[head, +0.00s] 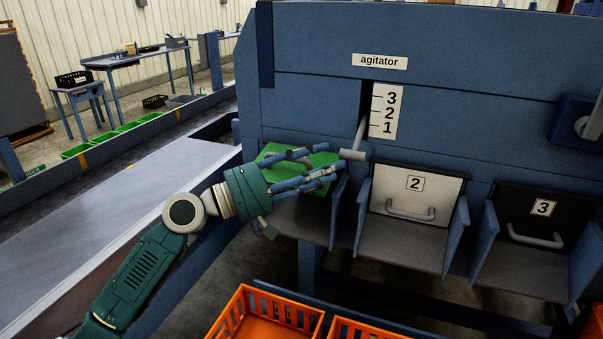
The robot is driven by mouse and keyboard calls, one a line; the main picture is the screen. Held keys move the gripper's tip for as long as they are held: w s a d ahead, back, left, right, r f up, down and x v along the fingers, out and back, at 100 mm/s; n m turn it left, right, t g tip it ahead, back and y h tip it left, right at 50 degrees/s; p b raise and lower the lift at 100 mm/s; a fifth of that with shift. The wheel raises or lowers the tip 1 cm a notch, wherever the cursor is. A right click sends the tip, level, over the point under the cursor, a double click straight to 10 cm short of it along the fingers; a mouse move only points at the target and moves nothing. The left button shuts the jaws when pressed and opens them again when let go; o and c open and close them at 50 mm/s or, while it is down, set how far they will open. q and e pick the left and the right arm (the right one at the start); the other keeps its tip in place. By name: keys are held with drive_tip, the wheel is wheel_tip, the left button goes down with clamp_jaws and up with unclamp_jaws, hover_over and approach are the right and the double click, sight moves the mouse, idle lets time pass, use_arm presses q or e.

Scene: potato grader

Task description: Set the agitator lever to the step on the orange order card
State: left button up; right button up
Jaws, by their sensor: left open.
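The agitator lever (359,138) is a grey rod with a crosswise grey grip (354,155). It comes out of a dark vertical slot (367,98) and points down towards me. Its rod leaves the slot low, near the 1 of the white scale (386,110) marked 3, 2, 1 from top to bottom; the exact step is hard to tell. My left gripper (338,162) is open, with its fingers pointing right and their tips close to the lever's grip. I cannot tell whether they touch it. The orange order card is not in view. My right gripper is not in view.
Behind my left gripper is a green flap (285,158). To the right are a white flap numbered 2 (440,190) and a black flap numbered 3 (570,222), with handles and side walls. Orange crates (238,310) stand below. A conveyor (110,240) runs at the left.

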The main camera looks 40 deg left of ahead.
use_arm(q)
drive_tip(key=v, duration=0.5)
drive_tip(key=shift+s, duration=0.2)
drive_tip(key=shift+r, duration=0.15)
